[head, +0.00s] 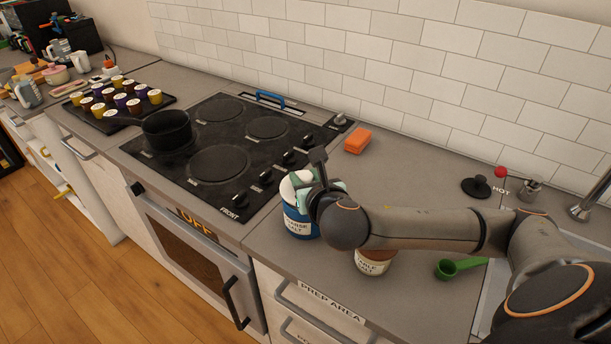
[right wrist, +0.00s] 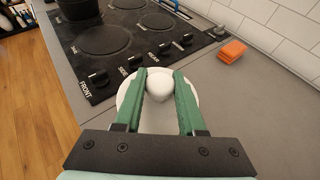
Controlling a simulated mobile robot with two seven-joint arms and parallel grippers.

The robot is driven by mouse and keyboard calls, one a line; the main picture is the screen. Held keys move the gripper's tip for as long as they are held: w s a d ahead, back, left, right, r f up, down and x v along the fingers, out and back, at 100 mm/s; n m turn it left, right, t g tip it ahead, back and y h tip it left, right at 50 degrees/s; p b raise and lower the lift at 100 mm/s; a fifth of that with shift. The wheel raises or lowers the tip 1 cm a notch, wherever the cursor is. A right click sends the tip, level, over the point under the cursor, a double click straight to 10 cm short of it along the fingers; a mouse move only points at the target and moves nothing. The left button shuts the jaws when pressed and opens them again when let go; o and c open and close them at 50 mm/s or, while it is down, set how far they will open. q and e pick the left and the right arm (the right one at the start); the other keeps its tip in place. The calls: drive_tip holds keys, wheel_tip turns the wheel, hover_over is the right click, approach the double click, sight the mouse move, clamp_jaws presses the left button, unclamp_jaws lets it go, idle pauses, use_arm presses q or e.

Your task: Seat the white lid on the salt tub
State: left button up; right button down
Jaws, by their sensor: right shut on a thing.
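The salt tub (head: 300,224) is blue with a white label reading "COARSE SALT" and stands upright on the counter right of the stove. The white lid (head: 293,184) is at the top of this tub and looks tilted in the head view. My right gripper (head: 310,184) is shut on the lid's round knob. The right wrist view shows the knob (right wrist: 160,86) between the green fingers, with the lid's disc around it. The gripper and lid hide the tub's rim, so I cannot tell whether they touch. My left gripper is not in view.
A green scoop (head: 457,267), an orange sponge (head: 357,140) and a black stopper (head: 476,187) lie on the counter. The stove (head: 220,165) with a black pot (head: 167,130) is left.

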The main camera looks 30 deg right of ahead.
drive_tip(key=shift+f+b, duration=0.4)
drive_tip(key=shift+f, duration=0.6)
drive_tip(key=c, duration=0.8)
unclamp_jaws()
drive_tip(key=o, duration=0.5)
drive_tip(key=shift+o, duration=0.2)
drive_tip(key=shift+s+a+r+p, duration=0.2)
drive_tip(key=shift+s+r+p, duration=0.15)
drive_tip(key=shift+s+p, duration=0.2)
drive_tip(key=shift+p+v, duration=1.25)
drive_tip(key=shift+v, duration=0.75)
drive_tip(key=v, duration=0.2)
drive_tip(key=shift+s+a+r+p, duration=0.1)
drive_tip(key=shift+s+p, duration=0.2)
drive_tip(key=shift+s, duration=0.05)
